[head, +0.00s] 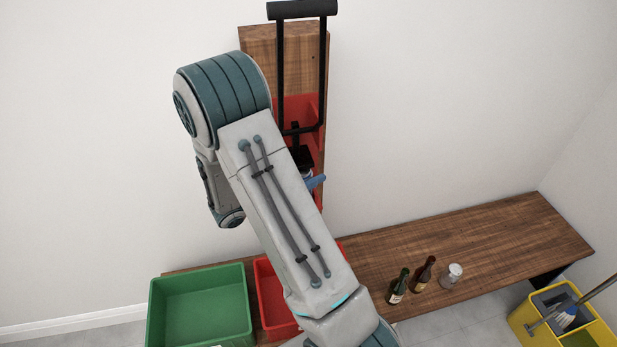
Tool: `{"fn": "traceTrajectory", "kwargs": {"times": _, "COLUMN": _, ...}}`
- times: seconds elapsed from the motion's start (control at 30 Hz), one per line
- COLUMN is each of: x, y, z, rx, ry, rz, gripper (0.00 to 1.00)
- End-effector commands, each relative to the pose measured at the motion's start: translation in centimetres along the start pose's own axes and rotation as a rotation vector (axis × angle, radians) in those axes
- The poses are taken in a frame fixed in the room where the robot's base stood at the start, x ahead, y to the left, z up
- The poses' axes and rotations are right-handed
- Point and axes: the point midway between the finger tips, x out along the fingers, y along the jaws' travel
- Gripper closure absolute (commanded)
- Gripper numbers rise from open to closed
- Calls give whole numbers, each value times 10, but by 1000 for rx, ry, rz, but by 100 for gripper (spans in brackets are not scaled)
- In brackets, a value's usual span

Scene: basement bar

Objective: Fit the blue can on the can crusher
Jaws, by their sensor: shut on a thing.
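The can crusher (311,110) is a red body on a wooden board fixed to the wall. Its black lever is up, with the handle bar (302,9) at the top. My arm covers the crusher's lower left part. My gripper (314,182) is mostly hidden behind my arm, in front of the crusher's lower part. Only a small blue part shows there, and I cannot tell fingertip from can. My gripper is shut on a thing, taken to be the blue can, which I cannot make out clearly. Whether it touches the crusher is hidden.
A wooden bench (490,237) runs below along the wall. A green bin (200,305) and red bin (270,300) are lower left. A yellow mop bucket (560,320) is lower right.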

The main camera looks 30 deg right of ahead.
Motion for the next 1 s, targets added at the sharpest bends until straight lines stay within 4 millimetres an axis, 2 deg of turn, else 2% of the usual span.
{"fn": "traceTrajectory", "kwargs": {"times": 0.47, "x": 10, "y": 27, "z": 0, "rx": 0, "ry": 0, "rz": 0, "gripper": 58}}
{"fn": "traceTrajectory", "kwargs": {"times": 0.9, "x": 9, "y": 26, "z": -5, "rx": 0, "ry": 0, "rz": 1, "gripper": 58}}
{"fn": "traceTrajectory", "kwargs": {"times": 0.93, "x": 9, "y": 26, "z": -5, "rx": 0, "ry": 0, "rz": 1, "gripper": 42}}
{"fn": "traceTrajectory", "kwargs": {"times": 1.0, "x": 9, "y": 26, "z": -5, "rx": -1, "ry": 0, "rz": 1, "gripper": 23}}
